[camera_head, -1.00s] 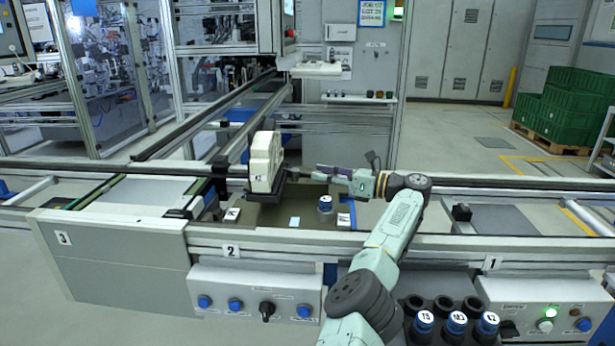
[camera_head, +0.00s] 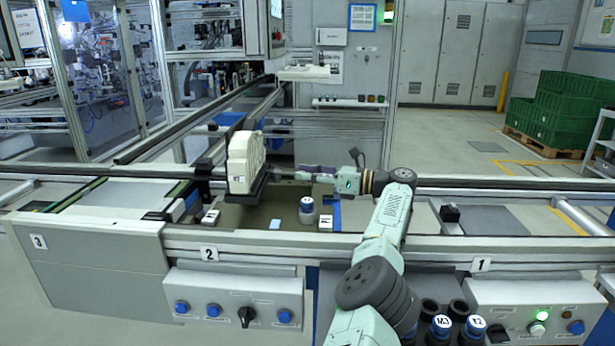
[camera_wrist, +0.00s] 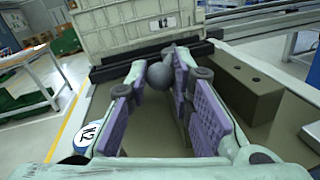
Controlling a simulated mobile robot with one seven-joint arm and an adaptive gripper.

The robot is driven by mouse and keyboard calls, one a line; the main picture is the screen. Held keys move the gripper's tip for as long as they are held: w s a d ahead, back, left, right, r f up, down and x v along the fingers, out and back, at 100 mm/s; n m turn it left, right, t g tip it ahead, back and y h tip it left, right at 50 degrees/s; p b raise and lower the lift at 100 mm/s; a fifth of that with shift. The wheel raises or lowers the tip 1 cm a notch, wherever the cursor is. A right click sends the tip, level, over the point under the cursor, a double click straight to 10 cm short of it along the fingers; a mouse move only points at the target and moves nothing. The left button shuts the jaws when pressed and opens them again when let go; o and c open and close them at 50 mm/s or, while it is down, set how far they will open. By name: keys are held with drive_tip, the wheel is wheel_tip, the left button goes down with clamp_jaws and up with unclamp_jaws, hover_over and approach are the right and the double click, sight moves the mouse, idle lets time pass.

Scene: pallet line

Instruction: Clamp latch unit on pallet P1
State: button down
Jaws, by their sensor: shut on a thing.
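The cream latch unit (camera_head: 246,162) stands upright on a dark base at the left of the pallet area. In the wrist view its ribbed cream side (camera_wrist: 135,25) fills the top, above a dark edge. A tag reading P1 (camera_head: 326,221) lies on the olive pallet plate (camera_head: 258,218). My gripper (camera_head: 278,172) reaches in from the right, level with the unit's lower part. The knob's stem is hidden.
A white jar with a blue cap (camera_head: 307,208) stands on the plate below my gripper; a blue-topped label (camera_wrist: 87,137) shows at left in the wrist view. A dark block with holes (camera_wrist: 245,88) sits right of the fingers. Conveyor rails (camera_head: 500,188) run alongside.

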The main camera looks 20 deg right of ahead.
drive_tip(key=c, duration=1.4)
unclamp_jaws()
